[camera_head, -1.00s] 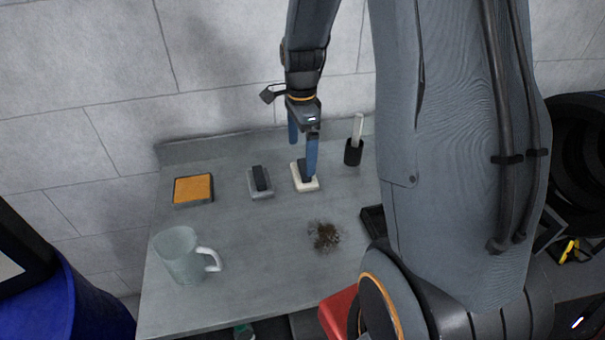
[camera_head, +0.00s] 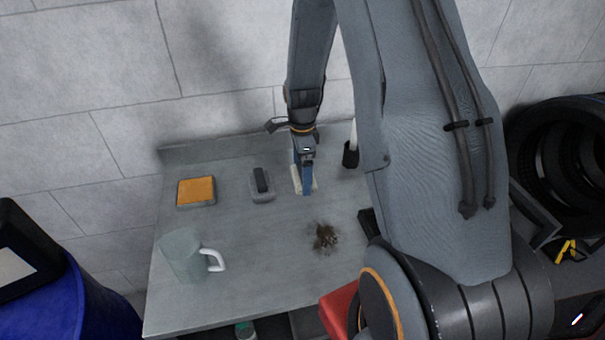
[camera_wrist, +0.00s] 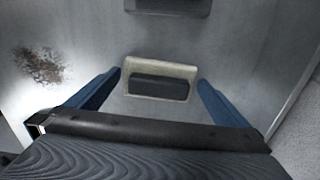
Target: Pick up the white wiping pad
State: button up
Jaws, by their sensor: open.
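The white wiping pad (camera_head: 296,181) lies on the grey bench with a dark grip on top, partly hidden by my gripper (camera_head: 306,187) in the head view. In the wrist view the pad (camera_wrist: 160,66) sits flat, midway between the two blue fingers of my gripper (camera_wrist: 160,77). The fingers are open, one on each side of the pad, with a gap visible on both sides. Nothing is held. I cannot tell exactly how high the fingertips are above the bench.
A grey block with a black grip (camera_head: 262,184) lies left of the pad, then an orange-topped pad (camera_head: 196,190). A black holder (camera_head: 351,156) stands at right. A glass mug (camera_head: 183,256) and a dark dirt patch (camera_head: 323,237) are nearer the front. The bench's front middle is clear.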

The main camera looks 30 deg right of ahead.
jog(key=shift+f, duration=0.1)
jog(key=c, duration=0.8)
jog(key=shift+c, duration=0.2)
notch_tip(320, 180, up, 9)
jog(key=b, duration=0.2)
jog(key=shift+w+b, duration=0.1)
jog(key=shift+b, duration=0.25)
jog(key=shift+r, duration=0.5)
jog(key=shift+o, duration=0.9)
jog(key=shift+c, duration=0.4)
